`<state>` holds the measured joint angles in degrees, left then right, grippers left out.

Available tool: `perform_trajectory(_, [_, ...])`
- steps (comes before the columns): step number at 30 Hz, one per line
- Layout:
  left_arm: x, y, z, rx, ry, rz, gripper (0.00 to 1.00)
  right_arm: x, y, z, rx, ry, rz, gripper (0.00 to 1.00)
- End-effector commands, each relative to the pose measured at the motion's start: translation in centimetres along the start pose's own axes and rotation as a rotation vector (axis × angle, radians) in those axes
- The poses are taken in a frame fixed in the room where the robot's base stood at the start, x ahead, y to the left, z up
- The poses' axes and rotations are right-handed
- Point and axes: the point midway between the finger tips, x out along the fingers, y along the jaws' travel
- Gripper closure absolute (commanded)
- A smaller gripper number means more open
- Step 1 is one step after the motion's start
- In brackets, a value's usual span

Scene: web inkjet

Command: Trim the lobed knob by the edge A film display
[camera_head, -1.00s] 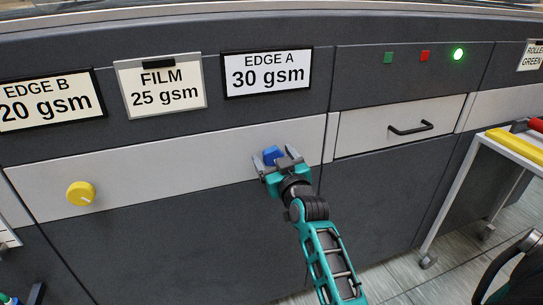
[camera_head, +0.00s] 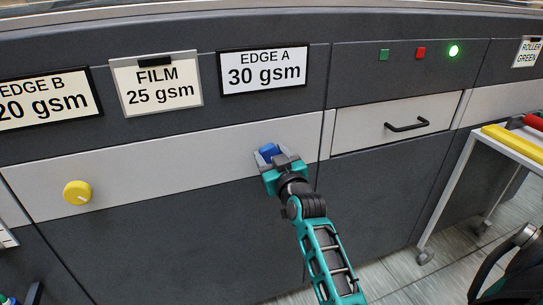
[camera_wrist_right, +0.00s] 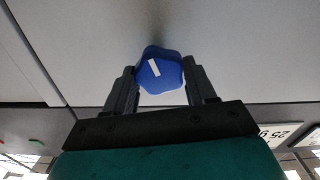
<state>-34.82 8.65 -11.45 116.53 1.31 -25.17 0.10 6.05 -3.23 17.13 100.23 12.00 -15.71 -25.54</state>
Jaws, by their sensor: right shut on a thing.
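The blue lobed knob (camera_head: 269,151) sits on the light panel strip below the EDGE A display. In the right wrist view the knob (camera_wrist_right: 160,72) shows a white mark on its face, and a finger lies against each side of it. My right gripper (camera_head: 271,159) is shut on the knob. The EDGE A display (camera_head: 263,69) reads 30 gsm. The FILM display (camera_head: 156,84) reads 25 gsm. The EDGE B display (camera_head: 43,100) reads 20 gsm. My left gripper is not in view.
A round yellow knob (camera_head: 77,192) is on the same strip at the left. A drawer with a black handle (camera_head: 407,125) is to the right, below a lit green lamp (camera_head: 454,50). A white cart (camera_head: 512,145) carries yellow and red rollers at the right.

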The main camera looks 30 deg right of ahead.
Motion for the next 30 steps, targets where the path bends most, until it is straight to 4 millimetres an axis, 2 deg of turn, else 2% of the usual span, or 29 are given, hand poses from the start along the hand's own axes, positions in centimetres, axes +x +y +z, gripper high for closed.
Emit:
perform_trajectory(8, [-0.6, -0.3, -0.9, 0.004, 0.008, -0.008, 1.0, 0.0, 0.1, -0.3, -0.108, 0.0, 0.0, 0.75])
perform_trajectory(15, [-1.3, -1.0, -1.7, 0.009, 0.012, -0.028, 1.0, 0.0, 0.0, -0.4, -0.292, 0.0, -0.001, 0.75])
perform_trajectory(30, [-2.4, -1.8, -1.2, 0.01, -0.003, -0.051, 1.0, 0.1, -0.2, -0.2, -0.615, 0.002, 0.001, 0.75])
